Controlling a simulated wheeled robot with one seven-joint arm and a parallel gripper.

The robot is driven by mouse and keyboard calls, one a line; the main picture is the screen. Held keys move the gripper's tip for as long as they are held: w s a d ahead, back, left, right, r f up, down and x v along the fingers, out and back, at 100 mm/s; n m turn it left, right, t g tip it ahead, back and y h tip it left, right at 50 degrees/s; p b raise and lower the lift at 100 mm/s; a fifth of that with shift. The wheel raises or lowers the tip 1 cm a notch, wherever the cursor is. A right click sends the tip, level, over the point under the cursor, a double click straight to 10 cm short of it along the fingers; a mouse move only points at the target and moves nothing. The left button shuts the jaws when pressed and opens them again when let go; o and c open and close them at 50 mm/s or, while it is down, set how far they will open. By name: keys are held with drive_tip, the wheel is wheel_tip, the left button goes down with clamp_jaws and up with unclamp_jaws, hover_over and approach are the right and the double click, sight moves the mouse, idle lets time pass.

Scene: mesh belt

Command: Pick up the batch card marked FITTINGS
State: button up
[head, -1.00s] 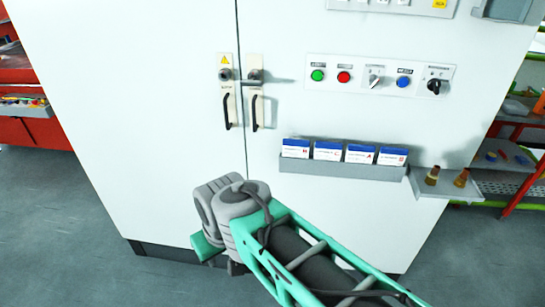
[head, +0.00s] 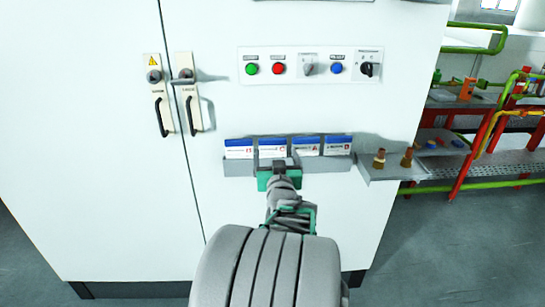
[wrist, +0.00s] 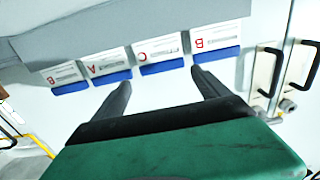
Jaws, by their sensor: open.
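Several white batch cards with blue bands stand side by side in a grey rack (head: 235,167) on the white cabinet front. The word FITTINGS is too small to read on any card. My gripper (head: 279,166) is at the rack, in front of the second card from the left (head: 272,147). In the wrist view the cards appear upside down. The fingers of my open gripper (wrist: 161,78) point toward the card lettered C (wrist: 160,50), one finger towards each side of it. Nothing is held. An A card (wrist: 104,62) and two B cards (wrist: 212,38) (wrist: 64,76) flank it.
A small shelf with two brushes (head: 379,158) adjoins the rack on the right. Above is a panel of buttons and switches (head: 310,66). Door handles (head: 194,110) project to the left. A red and green rack (head: 480,130) stands farther right.

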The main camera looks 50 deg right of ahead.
sight(273, 142)
drive_tip(key=p+x, duration=0.1)
drive_tip(key=x, duration=0.5)
drive_tip(key=shift+w+r, duration=0.1)
drive_tip(key=shift+w, duration=0.05)
drive_tip(key=shift+a, duration=0.1)
drive_tip(key=c, duration=1)
